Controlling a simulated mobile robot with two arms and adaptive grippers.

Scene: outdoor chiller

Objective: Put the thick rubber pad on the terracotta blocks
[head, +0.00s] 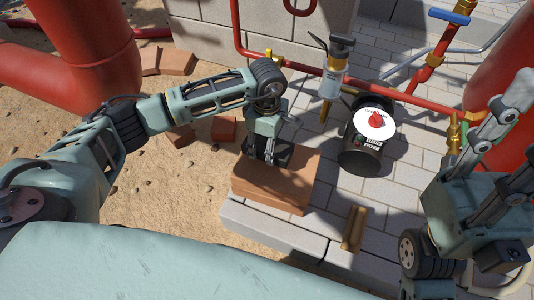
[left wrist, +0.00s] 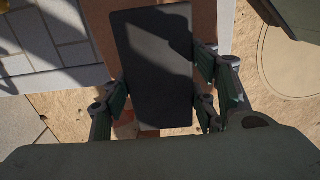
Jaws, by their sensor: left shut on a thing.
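The thick rubber pad (left wrist: 152,85) is a dark, flat rectangle in the left wrist view, between the fingers of my left gripper (left wrist: 165,95). In the head view my left gripper (head: 264,158) points down over the terracotta blocks (head: 268,190), shut on the pad, which is mostly hidden there by the fingers. The orange-brown blocks also show behind the pad in the left wrist view (left wrist: 215,22). I cannot tell whether the pad touches them. My right gripper (head: 505,110) is raised at the right, open and empty.
The blocks stand on a pale paved ledge (head: 260,232). A short wooden piece (head: 354,229) lies in front. Red pipes (head: 390,93) run behind. Loose terracotta pieces (head: 222,130) lie on the sand at left.

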